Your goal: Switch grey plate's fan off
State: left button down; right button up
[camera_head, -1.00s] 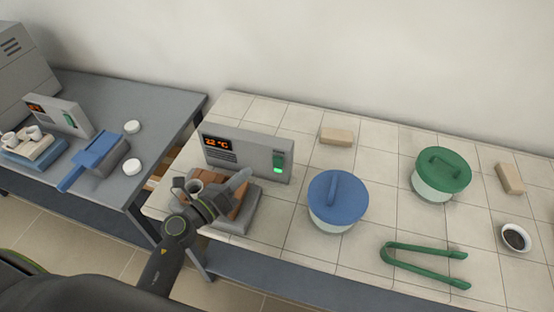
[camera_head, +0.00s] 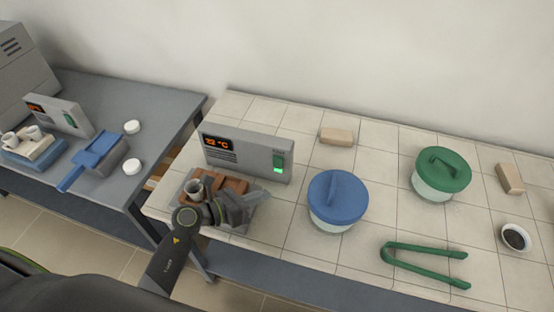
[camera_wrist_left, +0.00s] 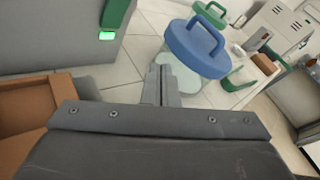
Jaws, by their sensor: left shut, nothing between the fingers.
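The grey plate (camera_head: 240,226) stands on the tiled table and bears brown blocks (camera_head: 228,187) and a small pale cup (camera_head: 194,189). Behind it is an upright grey control panel (camera_head: 222,150) with an orange temperature display and a green rocker switch (camera_head: 279,159), whose lower end glows bright green. In the left wrist view the switch (camera_wrist_left: 115,14) shows at the top, with its lit lower part. My left gripper (camera_head: 262,194) is shut and empty, over the plate's right side, below and apart from the switch; its fingertips (camera_wrist_left: 161,72) point past the panel. My right gripper is out of view.
A blue-lidded jar (camera_head: 338,197) stands close right of the plate. Beyond are a green-lidded jar (camera_head: 441,173), green tongs (camera_head: 425,268), tan blocks (camera_head: 337,136) and a small bowl (camera_head: 515,238). Another panel (camera_head: 62,112) stands on the left table.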

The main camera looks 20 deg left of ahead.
pick_arm(q)
send_near(282, 162)
jog(key=x, duration=0.3)
jog(key=b+x, duration=0.1)
jog(key=x, duration=0.1)
jog(key=shift+s+d+f, duration=0.3)
jog(key=shift+s+d, duration=0.05)
jog(key=shift+s, duration=0.05)
jog(key=shift+w, duration=0.15)
dwell(1.5)
jog(key=shift+w, duration=0.3)
jog(key=shift+w+r, duration=0.1)
jog(key=shift+w, duration=0.2)
dwell(0.6)
jog(key=shift+s, duration=0.15)
jog(key=shift+s, duration=0.65)
jog(key=shift+s+f+p, duration=0.15)
jog(key=shift+s+p, duration=0.15)
jog(key=shift+s, duration=0.95)
jog(key=shift+s+f+p, duration=0.2)
jog(key=shift+s+p, duration=0.1)
jog(key=shift+s, duration=0.95)
jog(key=shift+a+r, duration=0.1)
